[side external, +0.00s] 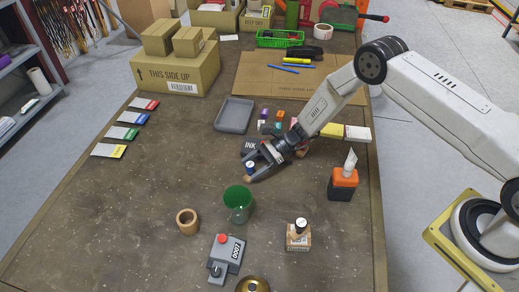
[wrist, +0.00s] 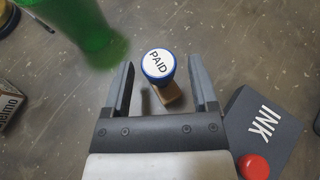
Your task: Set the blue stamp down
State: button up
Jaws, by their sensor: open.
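The blue stamp (wrist: 158,64) has a round blue-rimmed top with a white face reading PAID and a tan wooden body below it. In the wrist view it stands between the two fingers of my gripper (wrist: 160,84), with a visible gap on each side. In the side external view the stamp (side external: 250,168) shows at the tips of my gripper (side external: 254,171), low at the table top, close to the ink pad (side external: 250,143). My gripper is open around the stamp. The stamp's base is partly hidden, but it appears to be on the table.
A green cup (side external: 238,204) stands just in front of my gripper. The ink pad box (wrist: 262,128) with a red knob (wrist: 254,167) lies to the right in the wrist view. A grey tray (side external: 234,115) is behind. The table's left middle is clear.

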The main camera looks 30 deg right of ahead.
jog(key=shift+r, duration=0.15)
jog(key=shift+d+r, duration=0.1)
jog(key=shift+d, duration=0.15)
jog(key=v, duration=1.1)
jog(key=shift+d+r, duration=0.1)
jog(key=shift+d, duration=0.1)
